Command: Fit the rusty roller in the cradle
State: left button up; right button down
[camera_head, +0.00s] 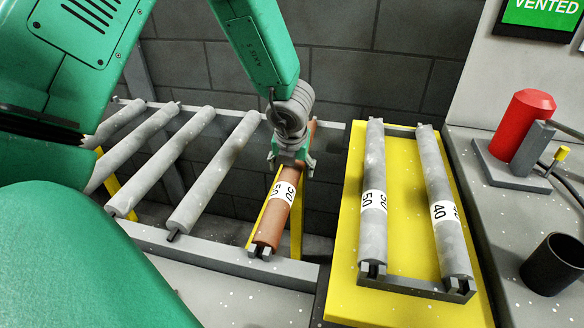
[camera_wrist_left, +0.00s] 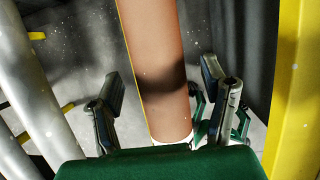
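The rusty roller (camera_head: 270,229), orange-brown with a white band reading 50, lies lengthwise at the right end of the grey conveyor frame (camera_head: 205,252). Its near end is at the front rail, by a dark slotted bracket; I cannot tell whether it is fully seated. Its far end reaches the back rail. My left gripper (camera_head: 292,163) is over the roller's upper half. In the left wrist view, its fingers (camera_wrist_left: 165,105) stand open on both sides of the roller (camera_wrist_left: 160,60), with gaps showing. My right gripper is not in view.
Several grey rollers (camera_head: 213,172) sit in the frame to the left. A yellow table (camera_head: 331,277) at right bears two grey rollers in a dark rack (camera_head: 415,290). Further right, a grey bench holds a red cylinder (camera_head: 522,125) and a black cup (camera_head: 552,265). A block wall stands behind.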

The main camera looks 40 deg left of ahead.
pick_arm(q)
jog(key=shift+d+r, duration=0.1)
jog(key=shift+r, duration=0.35)
jog(key=v, duration=1.1)
jog(key=shift+s, duration=0.1)
jog(key=shift+f, duration=0.15)
